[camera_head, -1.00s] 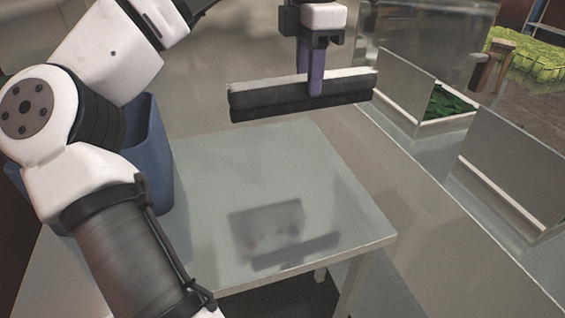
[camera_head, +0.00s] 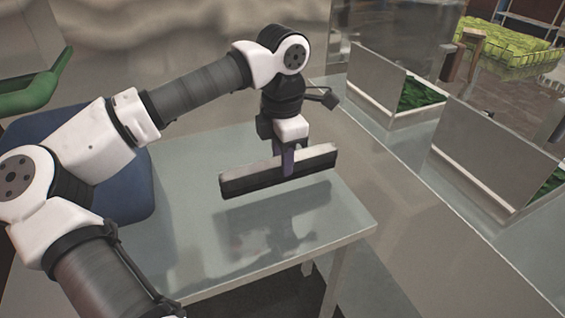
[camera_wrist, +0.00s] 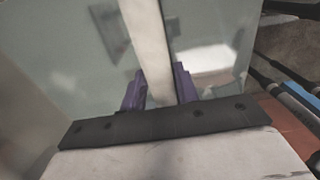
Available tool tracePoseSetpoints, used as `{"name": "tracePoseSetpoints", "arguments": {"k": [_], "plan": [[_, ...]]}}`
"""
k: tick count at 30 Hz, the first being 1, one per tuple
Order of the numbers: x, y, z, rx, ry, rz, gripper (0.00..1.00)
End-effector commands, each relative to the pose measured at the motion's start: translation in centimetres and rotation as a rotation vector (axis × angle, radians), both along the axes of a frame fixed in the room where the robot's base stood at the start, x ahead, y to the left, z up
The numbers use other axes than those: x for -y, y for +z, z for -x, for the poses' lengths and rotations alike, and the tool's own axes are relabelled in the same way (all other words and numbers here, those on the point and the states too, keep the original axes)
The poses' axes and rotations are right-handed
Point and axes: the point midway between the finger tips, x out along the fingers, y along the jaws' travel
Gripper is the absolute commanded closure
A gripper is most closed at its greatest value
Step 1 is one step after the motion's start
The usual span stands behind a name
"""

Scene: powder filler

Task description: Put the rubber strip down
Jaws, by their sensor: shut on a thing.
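The rubber strip (camera_head: 250,180) is a long bar with a pale top and a dark side. My gripper (camera_head: 287,163) is shut on it near its middle, with purple fingers pointing down. The strip hangs level above the glossy grey table (camera_head: 190,255), whose top mirrors it; a gap seems to remain, but its size is hard to judge. In the wrist view, the pale edge of the strip (camera_wrist: 148,45) runs between the two purple fingers (camera_wrist: 160,90), away from the camera.
A blue bin (camera_head: 140,185) stands at the table's left, partly behind my arm. A green handle-like thing (camera_head: 40,90) is at far left. Metal bins with green contents (camera_head: 415,92) line the right side. The table's front and middle are clear.

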Motion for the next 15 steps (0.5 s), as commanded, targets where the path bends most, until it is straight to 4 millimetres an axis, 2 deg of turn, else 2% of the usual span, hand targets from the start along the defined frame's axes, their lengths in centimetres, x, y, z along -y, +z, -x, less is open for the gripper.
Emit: {"name": "tracePoseSetpoints", "arguments": {"k": [4,15], "plan": [[0.0,-2.0,0.1,-0.002,0.0,0.001,0.96],[0.0,-2.7,0.0,0.0,0.0,0.001,0.96]]}}
